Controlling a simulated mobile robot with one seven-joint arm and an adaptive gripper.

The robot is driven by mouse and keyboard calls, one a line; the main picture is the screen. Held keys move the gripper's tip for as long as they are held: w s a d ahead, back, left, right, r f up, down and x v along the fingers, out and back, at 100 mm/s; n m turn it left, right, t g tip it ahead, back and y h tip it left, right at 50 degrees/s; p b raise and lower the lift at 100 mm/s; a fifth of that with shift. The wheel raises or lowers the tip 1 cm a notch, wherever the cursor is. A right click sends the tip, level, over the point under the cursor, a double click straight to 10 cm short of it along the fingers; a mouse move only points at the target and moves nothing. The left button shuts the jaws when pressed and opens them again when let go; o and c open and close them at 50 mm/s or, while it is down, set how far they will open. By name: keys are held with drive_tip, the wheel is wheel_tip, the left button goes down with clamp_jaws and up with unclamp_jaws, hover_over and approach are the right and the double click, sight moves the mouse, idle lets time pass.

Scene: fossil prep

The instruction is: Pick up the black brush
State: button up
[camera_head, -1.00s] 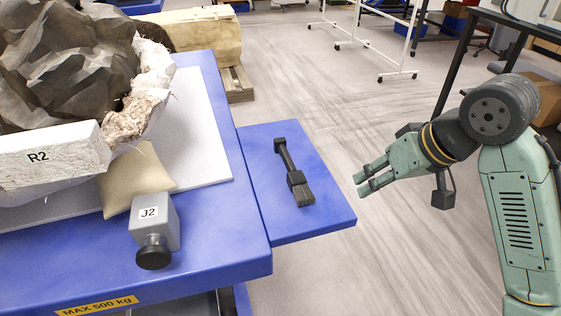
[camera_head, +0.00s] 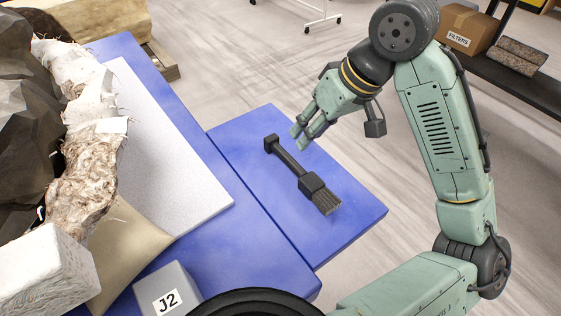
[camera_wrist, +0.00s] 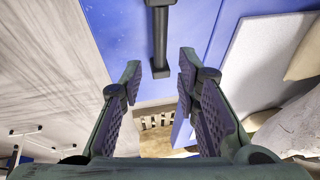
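The black brush (camera_head: 293,167) lies on the blue side shelf (camera_head: 345,205), its handle end toward the back left and its bristles toward the front right. My gripper (camera_head: 302,135) is open and empty, above the shelf just right of the brush's handle end. In the wrist view, my gripper's two fingers (camera_wrist: 157,85) are spread apart. The brush handle (camera_wrist: 160,40) shows beyond and between the fingertips, apart from them. The bristle end is out of the wrist view.
The blue main table (camera_head: 255,265) adjoins the shelf on the left. It holds a grey J2 block (camera_head: 185,280), a tan bag (camera_head: 135,245), a white block (camera_head: 45,270) and a large wrapped fossil (camera_head: 85,160). A FILTERS box (camera_head: 465,28) stands on a dark bench at right. The shelf around the brush is clear.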

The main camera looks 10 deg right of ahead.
sight(288, 155)
drive_tip(key=p+x, duration=0.1)
drive_tip(key=x, duration=0.9)
drive_tip(key=shift+w+a+f, duration=0.15)
drive_tip(key=shift+w+f, duration=0.1)
drive_tip(key=shift+f, duration=0.05)
drive_tip(key=shift+c, duration=0.2)
clamp_jaws()
